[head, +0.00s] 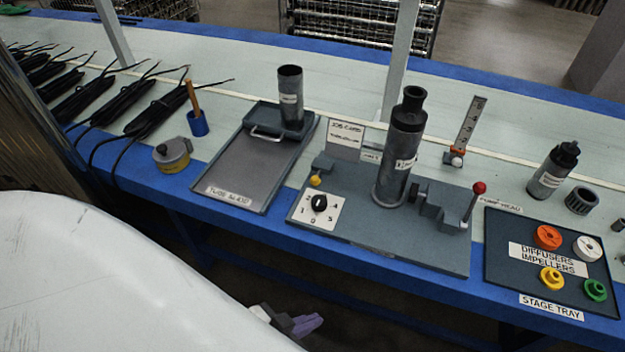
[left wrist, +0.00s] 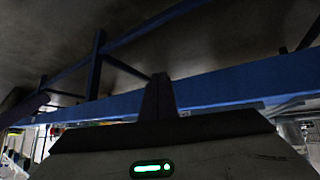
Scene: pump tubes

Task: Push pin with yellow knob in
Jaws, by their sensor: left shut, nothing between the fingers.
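The pin with the yellow knob (head: 315,181) stands at the left end of the grey fixture plate (head: 420,244), by a small grey block (head: 323,163). How far the pin is in cannot be told at this size. My left gripper (head: 308,325) is low in the head view, in front of and apart from the bench's blue front edge. Its fingers are shut and empty. In the left wrist view the closed fingers (left wrist: 158,97) show against the blue bench rail. My right gripper is not in view.
The black dial (head: 319,202), the upright grey tube (head: 402,150) and a red-knobbed lever (head: 474,203) are on the same plate. The tube slide tray (head: 240,175) lies left, the stage tray (head: 500,255) right. The blue bench edge (head: 275,232) runs between my gripper and the plate.

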